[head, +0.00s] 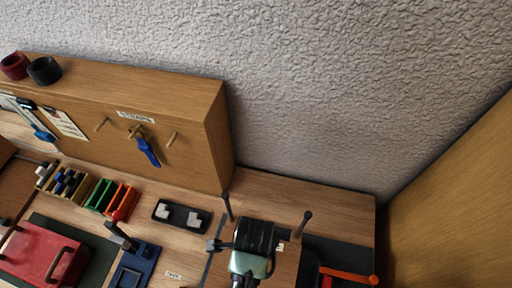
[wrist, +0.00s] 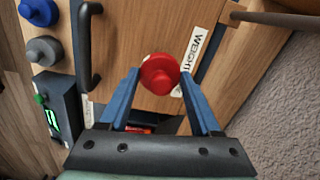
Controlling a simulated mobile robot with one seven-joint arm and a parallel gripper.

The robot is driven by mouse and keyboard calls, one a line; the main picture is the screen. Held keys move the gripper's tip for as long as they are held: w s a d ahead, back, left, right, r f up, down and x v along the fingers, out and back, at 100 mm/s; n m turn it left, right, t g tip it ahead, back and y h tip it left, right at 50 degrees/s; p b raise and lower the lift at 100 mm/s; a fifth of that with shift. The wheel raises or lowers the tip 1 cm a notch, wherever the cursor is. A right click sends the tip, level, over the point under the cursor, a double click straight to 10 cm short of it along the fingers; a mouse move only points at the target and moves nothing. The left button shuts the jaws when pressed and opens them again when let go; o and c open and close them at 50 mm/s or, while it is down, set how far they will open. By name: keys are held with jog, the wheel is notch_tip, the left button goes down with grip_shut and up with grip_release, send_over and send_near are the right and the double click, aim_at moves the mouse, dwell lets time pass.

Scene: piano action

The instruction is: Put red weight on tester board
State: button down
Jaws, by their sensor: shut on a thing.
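My gripper (wrist: 159,76) is shut on the red weight (wrist: 160,72), a round piece with a smaller knob on top, held between the blue fingertips in the wrist view. Wood with a partly covered "WEIGHT" label (wrist: 193,48) lies behind it. In the head view my wrist is at the bottom centre, but the fingers and the red weight cannot be made out.
In the wrist view a blue weight (wrist: 39,11) and a grey weight (wrist: 43,51) stand left of a black handle (wrist: 88,45), above a dark device with a green display (wrist: 53,122). In the head view a black tray (head: 181,216) and a red box (head: 40,254) occupy the bench.

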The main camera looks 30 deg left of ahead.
jog(key=shift+f, duration=2)
jog(key=shift+f, duration=0.1)
jog(key=shift+c, duration=0.5)
grip_release()
jog(key=r, duration=1.2)
jog(key=shift+s+d+r, duration=0.15)
jog(key=shift+s, duration=0.05)
